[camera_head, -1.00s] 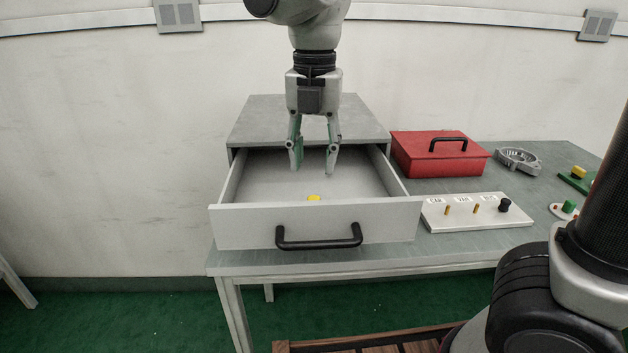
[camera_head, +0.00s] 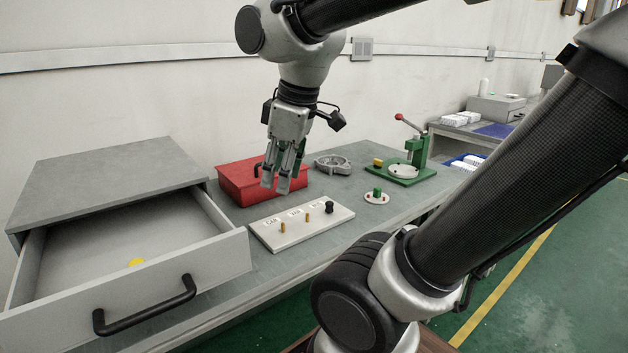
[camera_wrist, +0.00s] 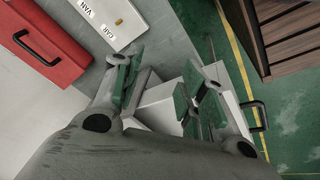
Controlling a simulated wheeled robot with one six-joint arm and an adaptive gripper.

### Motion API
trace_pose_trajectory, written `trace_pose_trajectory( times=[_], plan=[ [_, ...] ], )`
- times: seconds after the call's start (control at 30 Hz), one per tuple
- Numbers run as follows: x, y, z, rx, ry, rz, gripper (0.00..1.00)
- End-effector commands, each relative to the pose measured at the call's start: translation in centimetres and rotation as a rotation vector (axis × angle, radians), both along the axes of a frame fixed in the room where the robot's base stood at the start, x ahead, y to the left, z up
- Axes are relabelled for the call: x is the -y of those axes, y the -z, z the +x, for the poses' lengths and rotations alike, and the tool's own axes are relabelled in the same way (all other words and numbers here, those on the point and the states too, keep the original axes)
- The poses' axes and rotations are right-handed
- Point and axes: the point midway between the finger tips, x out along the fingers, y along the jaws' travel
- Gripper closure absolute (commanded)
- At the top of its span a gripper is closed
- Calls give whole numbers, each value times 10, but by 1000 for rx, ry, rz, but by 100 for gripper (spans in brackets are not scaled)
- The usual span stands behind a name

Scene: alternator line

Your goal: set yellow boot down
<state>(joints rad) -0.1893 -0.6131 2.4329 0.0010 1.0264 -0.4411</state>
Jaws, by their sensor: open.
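A small yellow piece (camera_head: 137,262), probably the yellow boot, lies in the open grey drawer (camera_head: 225,257), partly hidden by the drawer's front panel. A second yellow piece (camera_head: 378,162) is at the green lever press (camera_head: 420,172); I cannot tell its exact shape. My gripper (camera_head: 277,187) hangs fingers down over the bench near the red box and the white board, well right of the drawer. In the wrist view my gripper (camera_wrist: 160,85) has its green-padded fingers apart with nothing between them.
A red box (camera_head: 235,180) with a black handle stands behind a white labelled board (camera_head: 272,235) with pegs and a black knob. A grey ring-shaped housing (camera_head: 333,165) and a small white disc with a green piece (camera_head: 376,196) are further right. The open drawer juts forward.

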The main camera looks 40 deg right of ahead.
Motion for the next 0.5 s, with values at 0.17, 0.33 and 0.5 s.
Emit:
trace_pose_trajectory(
  times=[0.17,0.33,0.5],
  plan=[
    [38,15,-34,51,488,120,59],
    [46,19,-42,66,614,156,59],
    [45,19,-41,64,613,156,59]
  ],
)
